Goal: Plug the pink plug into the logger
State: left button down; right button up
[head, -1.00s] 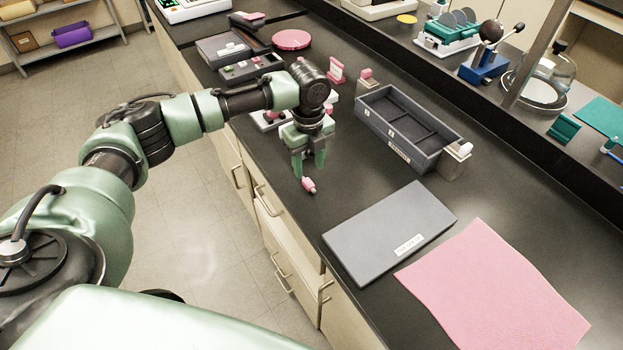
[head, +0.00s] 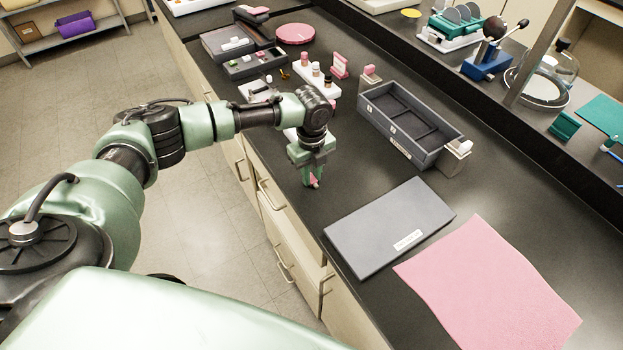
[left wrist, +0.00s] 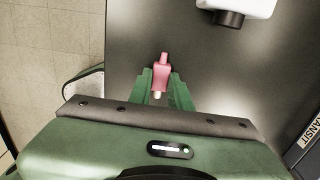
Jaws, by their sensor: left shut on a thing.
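The pink plug (head: 314,181) is between the fingertips of my left gripper (head: 311,178), low over the black bench near its front edge. In the left wrist view the pink plug (left wrist: 162,74) sits between the green fingers of my left gripper (left wrist: 165,88), which is shut on it. Its narrow pink end points away from the palm, and a pale tip shows at its near end. I cannot tell for sure which device is the logger; a dark box with small coloured parts (head: 252,64) stands farther back on the bench. My right gripper is not in view.
A grey compartment tray (head: 440,154) stands right of my gripper. A flat grey lid-like panel (head: 380,230) and a pink cloth (head: 490,285) lie in front. A white rack with small bottles (head: 325,90) stands behind. The bench just around my gripper is mostly clear.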

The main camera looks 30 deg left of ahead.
aim_at(312, 178)
pick_arm(q)
notch_tip(312, 178, up, 20)
jog(key=b, duration=0.4)
dwell(0.3)
jog(key=c, duration=2)
grip_release()
grip_shut()
jog(key=shift+f, duration=0.1)
